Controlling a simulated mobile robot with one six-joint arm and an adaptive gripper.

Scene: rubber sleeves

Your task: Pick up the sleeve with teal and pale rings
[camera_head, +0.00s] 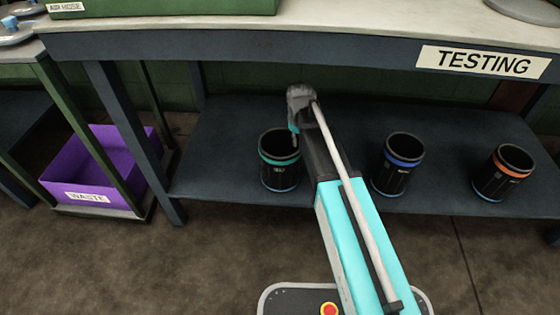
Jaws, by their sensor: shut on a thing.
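The sleeve with the teal ring (279,175) is a black upright cylinder on the dark lower shelf, at the left of three. It has a teal band near its top and a pale bluish ring at its base. My gripper (295,138) reaches down to its right rim and is shut on that wall. One finger shows inside the opening; the other finger is hidden behind my arm. The sleeve appears to stand on the shelf, with no clear gap below it.
A sleeve with a blue band (396,176) and one with an orange band (502,178) stand to the right. The workbench top (330,18) with a TESTING label overhangs the shelf (225,150). A purple waste bin (95,180) and bench legs are at left.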

